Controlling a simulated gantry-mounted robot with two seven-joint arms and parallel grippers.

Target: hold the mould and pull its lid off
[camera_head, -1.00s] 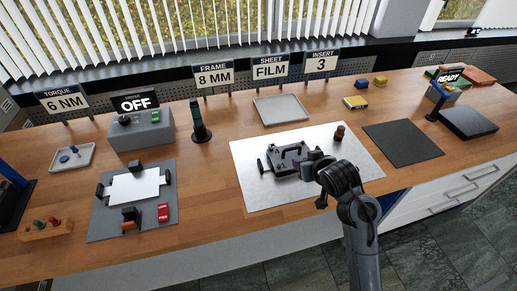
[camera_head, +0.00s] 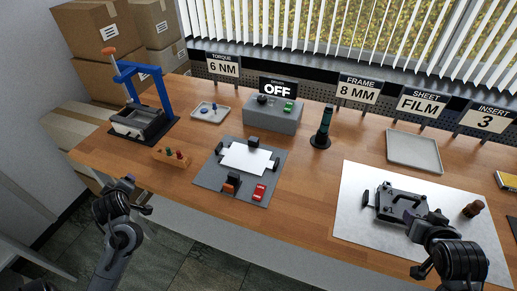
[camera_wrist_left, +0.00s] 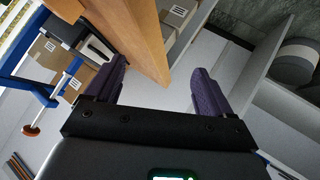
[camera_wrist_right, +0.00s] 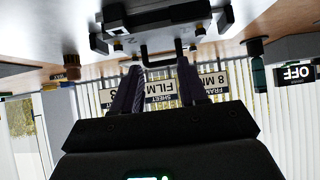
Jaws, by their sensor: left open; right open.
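A dark grey block that looks like the mould (camera_head: 402,203) sits on a silver plate (camera_head: 365,235), with a black T-shaped handle at its left side. My right gripper (camera_head: 432,219) is beside its right end, and my arm partly covers that end. In the right wrist view the mould (camera_wrist_right: 165,18) is at the top, with a black loop handle (camera_wrist_right: 163,50) beyond the open, empty fingers (camera_wrist_right: 160,75). I cannot tell where its lid parts from the body. My left gripper (camera_head: 135,194) is open and empty off the table's front edge; its fingers (camera_wrist_left: 158,85) are wide apart.
A brown knob-like piece (camera_head: 473,209) stands right of the mould. A grey tray (camera_head: 414,150) is behind the plate. A dark green post (camera_head: 321,128) and a grey mat (camera_head: 220,183) with fixtures lie left. A blue-framed press (camera_head: 165,95) stands at the far left.

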